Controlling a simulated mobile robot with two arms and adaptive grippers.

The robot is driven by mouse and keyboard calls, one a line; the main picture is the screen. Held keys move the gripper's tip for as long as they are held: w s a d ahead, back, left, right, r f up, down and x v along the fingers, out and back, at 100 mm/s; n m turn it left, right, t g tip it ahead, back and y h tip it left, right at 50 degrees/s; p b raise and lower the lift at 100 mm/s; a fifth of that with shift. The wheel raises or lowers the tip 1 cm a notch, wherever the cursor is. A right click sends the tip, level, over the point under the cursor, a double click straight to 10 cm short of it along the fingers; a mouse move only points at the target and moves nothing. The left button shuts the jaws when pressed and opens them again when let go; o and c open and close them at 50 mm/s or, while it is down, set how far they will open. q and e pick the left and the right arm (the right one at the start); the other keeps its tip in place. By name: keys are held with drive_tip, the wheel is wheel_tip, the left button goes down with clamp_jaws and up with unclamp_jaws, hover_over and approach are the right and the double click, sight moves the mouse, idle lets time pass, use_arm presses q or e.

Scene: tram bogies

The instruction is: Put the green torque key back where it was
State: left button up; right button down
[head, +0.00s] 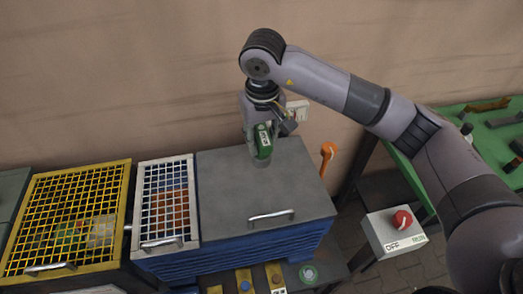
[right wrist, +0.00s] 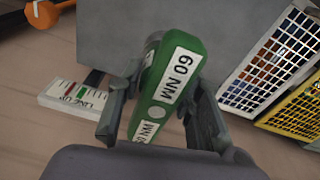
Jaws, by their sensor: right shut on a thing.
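The green torque key (head: 263,143) has a white label, which reads "60 NM" in the right wrist view (right wrist: 163,90). My right gripper (head: 258,134) is shut on it, one finger on each side. The key is held over the closed grey lid (head: 230,180) of the blue cabinet, near its back edge. I cannot tell the exact gap between key and lid. A round grey end of the key shows beyond the green body in the wrist view. A green round item (head: 309,273) with a white label is on a dark surface at the front. My left gripper is not in view.
Left of the lid are a white mesh lid (head: 147,200) and a yellow mesh lid (head: 122,185), both closed. An orange lever (head: 328,152) stands at the right. A box with a red knob (head: 402,219) and a green bench (head: 478,118) with tools are further right.

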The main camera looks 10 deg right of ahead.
wheel_tip(320, 180, down, 3)
drive_tip(key=shift+r, duration=0.15)
wheel_tip(320, 180, down, 4)
drive_tip(key=shift+r+p, duration=0.2)
drive_tip(key=shift+p, duration=0.65)
drive_tip(key=shift+f, duration=0.1)
drive_tip(key=shift+f+b, duration=0.45)
drive_tip(key=shift+b, duration=0.3)
drive_tip(key=c, duration=1.1)
unclamp_jaws()
